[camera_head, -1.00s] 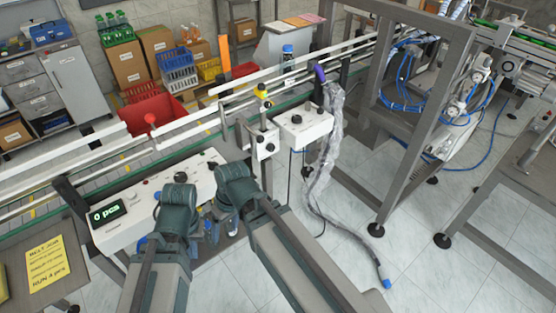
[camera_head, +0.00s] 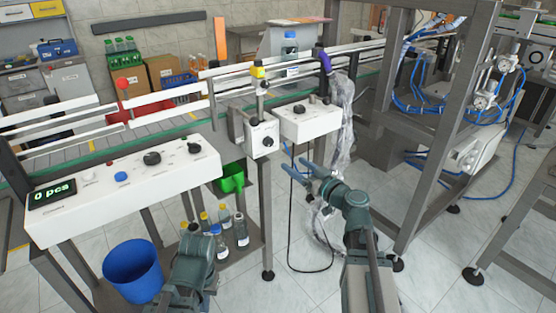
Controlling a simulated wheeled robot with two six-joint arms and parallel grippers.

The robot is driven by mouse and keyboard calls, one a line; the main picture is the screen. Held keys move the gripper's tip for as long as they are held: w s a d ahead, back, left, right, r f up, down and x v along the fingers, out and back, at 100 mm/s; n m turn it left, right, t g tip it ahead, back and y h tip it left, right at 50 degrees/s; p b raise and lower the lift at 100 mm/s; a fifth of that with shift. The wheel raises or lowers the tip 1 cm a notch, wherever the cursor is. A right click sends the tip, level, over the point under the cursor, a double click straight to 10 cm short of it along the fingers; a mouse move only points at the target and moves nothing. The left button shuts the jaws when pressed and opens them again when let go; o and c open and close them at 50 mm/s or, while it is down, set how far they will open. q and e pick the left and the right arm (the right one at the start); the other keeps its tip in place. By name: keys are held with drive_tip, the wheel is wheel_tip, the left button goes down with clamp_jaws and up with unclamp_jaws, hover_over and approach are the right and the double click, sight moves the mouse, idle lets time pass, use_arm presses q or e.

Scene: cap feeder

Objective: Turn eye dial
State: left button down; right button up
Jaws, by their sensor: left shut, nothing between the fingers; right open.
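A small white box (camera_head: 251,137) with a black dial (camera_head: 267,143) on its face is mounted on the conveyor's near side, below a yellow-topped sensor (camera_head: 258,72). I take this dial as the eye dial. My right gripper (camera_head: 298,160) is open and empty, just right of and slightly below that box, apart from the dial. My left gripper (camera_head: 214,231) is shut and empty, lower down in front of bottles below the long control panel; its fingertips are mostly hidden by its own wrist.
The long white control panel (camera_head: 130,190) has a "0 pcs" display, knobs and a blue button. Another white box (camera_head: 310,123) with a black knob stands right of the dial box. A hanging cable and plastic-wrapped hose (camera_head: 341,110) are near my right gripper. A blue bin (camera_head: 133,270) stands lower left.

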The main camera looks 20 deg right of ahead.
sight(270, 144)
drive_tip(key=x, duration=0.9)
drive_tip(key=d+x, duration=0.1)
drive_tip(key=x, duration=0.3)
drive_tip(key=shift+w+a+r, duration=0.1)
drive_tip(key=shift+w, duration=0.35)
clamp_jaws()
